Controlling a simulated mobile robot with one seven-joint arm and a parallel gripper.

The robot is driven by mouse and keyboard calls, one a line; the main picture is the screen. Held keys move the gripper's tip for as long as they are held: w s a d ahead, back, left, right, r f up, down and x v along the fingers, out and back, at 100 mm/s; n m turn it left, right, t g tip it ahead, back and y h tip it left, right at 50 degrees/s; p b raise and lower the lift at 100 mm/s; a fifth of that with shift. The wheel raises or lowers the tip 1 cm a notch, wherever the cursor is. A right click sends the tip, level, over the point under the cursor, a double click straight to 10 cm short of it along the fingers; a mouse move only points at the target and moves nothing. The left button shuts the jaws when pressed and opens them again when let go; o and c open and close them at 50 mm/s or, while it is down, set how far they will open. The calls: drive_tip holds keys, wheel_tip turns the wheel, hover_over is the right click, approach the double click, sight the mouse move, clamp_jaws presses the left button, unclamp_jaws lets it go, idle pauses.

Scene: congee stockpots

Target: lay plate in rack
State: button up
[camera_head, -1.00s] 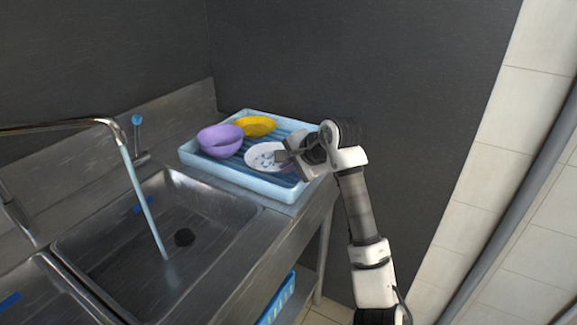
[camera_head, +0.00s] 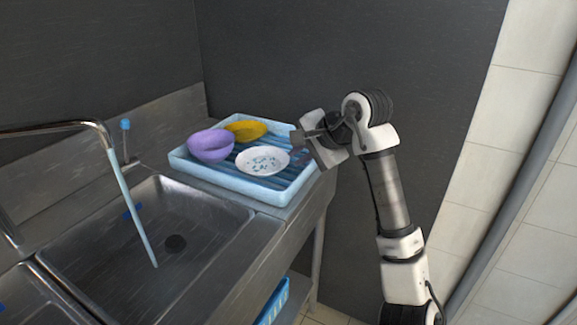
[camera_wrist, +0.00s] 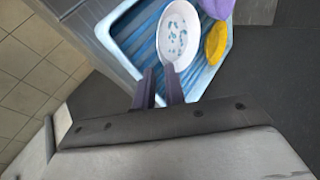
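The white plate with blue markings (camera_head: 263,160) lies in the light blue rack (camera_head: 228,183), on its ridged floor; it also shows in the wrist view (camera_wrist: 179,38). My gripper (camera_head: 298,144) is just right of the plate, above the rack's right side. In the wrist view my two fingers (camera_wrist: 159,88) are parted with a gap between them and hold nothing. Their tips are close to the plate's near rim, and the plate is not between them.
Purple bowls (camera_head: 211,146) and a yellow dish (camera_head: 246,130) share the rack at the left and back. The sink (camera_head: 165,240) with a running tap (camera_head: 108,140) is at the left. A dark wall stands behind the rack. A blue basket (camera_head: 274,300) is below the counter.

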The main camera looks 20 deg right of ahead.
drive_tip(key=shift+v, duration=1.2)
idle(0.5)
